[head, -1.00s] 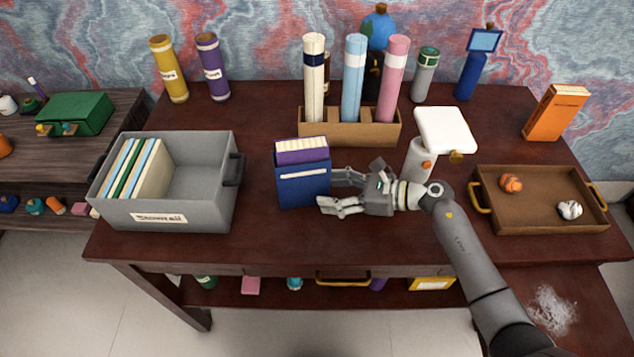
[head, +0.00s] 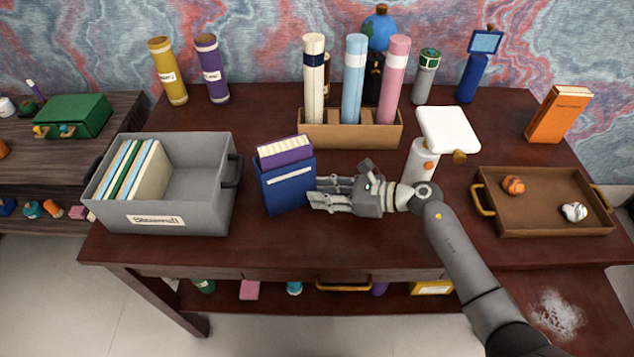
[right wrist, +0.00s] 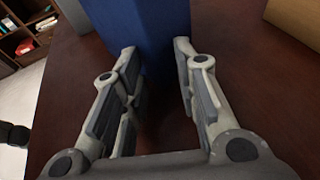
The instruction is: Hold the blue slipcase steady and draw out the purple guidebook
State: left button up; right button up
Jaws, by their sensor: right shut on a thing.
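The blue slipcase (head: 288,190) stands on the desk right of the grey bin, turned at an angle. The purple guidebook (head: 285,153) sits in it, its top with pale page edges showing above the slipcase; the rest is hidden inside. My right gripper (head: 314,196) comes from the right and is shut on the slipcase's right edge. In the right wrist view, its fingers (right wrist: 158,75) lie on both sides of the slipcase (right wrist: 150,30).
The grey bin (head: 205,209) with thin books stands close on the left. A wooden holder (head: 350,138) with tall tubes stands behind. A white-topped lamp (head: 448,130) and a brown tray (head: 540,215) are on the right. The desk's front strip is clear.

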grip_shut()
jog(key=o, duration=1.3)
grip_release()
jog(key=shift+c, duration=0.2)
